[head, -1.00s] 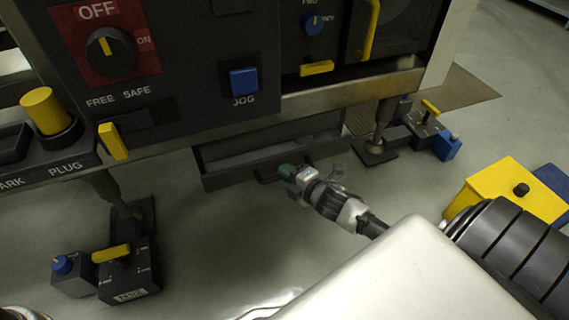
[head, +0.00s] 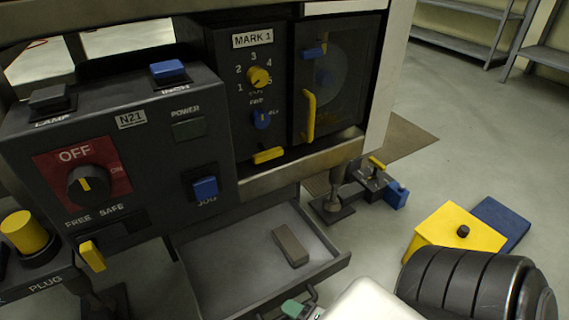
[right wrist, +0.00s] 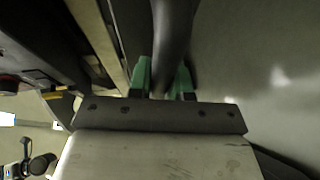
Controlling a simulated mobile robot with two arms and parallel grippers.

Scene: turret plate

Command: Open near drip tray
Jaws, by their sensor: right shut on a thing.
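The near drip tray (head: 228,268) is a dark grey drawer below the control panel. It stands pulled out, with its inside in view and a brown-grey block (head: 291,246) lying in it. Its dark handle (head: 312,292) is at the front, at the bottom of the head view. My right gripper (head: 296,309), with green fingertips, is shut on the handle. In the right wrist view, the green fingers (right wrist: 165,82) stand on both sides of a dark bar. My left gripper is not in view.
The panel with knobs and buttons (head: 207,187) overhangs the tray's left part. A machine foot (head: 332,207) and a small device with a yellow lever (head: 374,172) stand right of it. A yellow box (head: 452,232) is on the floor at right.

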